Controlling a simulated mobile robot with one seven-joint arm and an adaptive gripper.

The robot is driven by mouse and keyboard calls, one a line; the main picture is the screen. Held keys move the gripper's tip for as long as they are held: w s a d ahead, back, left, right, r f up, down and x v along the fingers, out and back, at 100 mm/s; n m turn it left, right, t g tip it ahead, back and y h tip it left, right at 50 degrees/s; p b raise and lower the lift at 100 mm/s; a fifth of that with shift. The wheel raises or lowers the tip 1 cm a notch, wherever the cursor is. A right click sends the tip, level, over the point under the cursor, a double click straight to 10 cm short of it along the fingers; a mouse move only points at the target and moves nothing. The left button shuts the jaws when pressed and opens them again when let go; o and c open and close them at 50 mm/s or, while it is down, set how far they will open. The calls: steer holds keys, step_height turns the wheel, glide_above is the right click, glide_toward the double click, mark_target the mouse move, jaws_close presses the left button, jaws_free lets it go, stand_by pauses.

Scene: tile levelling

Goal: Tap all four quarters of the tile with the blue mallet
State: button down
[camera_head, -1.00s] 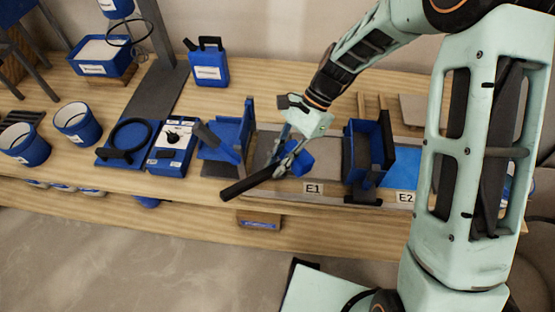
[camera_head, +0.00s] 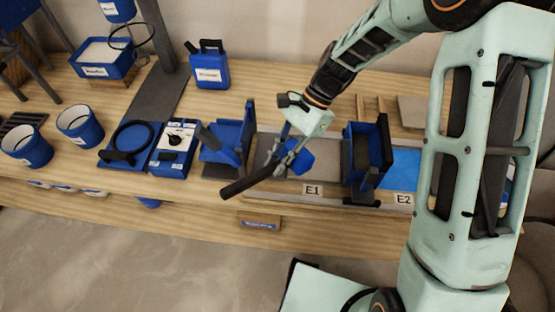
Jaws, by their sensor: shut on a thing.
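The mallet has a blue head (camera_head: 299,157) and a long black handle (camera_head: 246,184) that slants down to the left. My gripper (camera_head: 288,158) is shut on the mallet and holds it over the grey area behind the E1 label (camera_head: 312,189). A grey tile surface (camera_head: 321,165) shows there, partly hidden by the mallet and gripper. I cannot tell whether the mallet head touches it or where the tile's quarters lie. A bright blue surface (camera_head: 401,170) lies to the right, behind the E2 label (camera_head: 403,199).
A blue-and-black holder (camera_head: 368,150) stands close to the right of the mallet. Another blue stand (camera_head: 227,140) stands to the left. A blue jug (camera_head: 209,68) stands behind.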

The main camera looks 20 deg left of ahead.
step_height(320, 180, down, 5)
steer(key=b, duration=0.2)
steer(key=shift+b, duration=0.35)
step_height(320, 180, up, 6)
steer(key=p, duration=0.4)
steer(key=shift+f+p, duration=0.25)
steer(key=shift+p, duration=0.05)
steer(key=shift+f, duration=0.1)
steer(key=shift+s, duration=0.1)
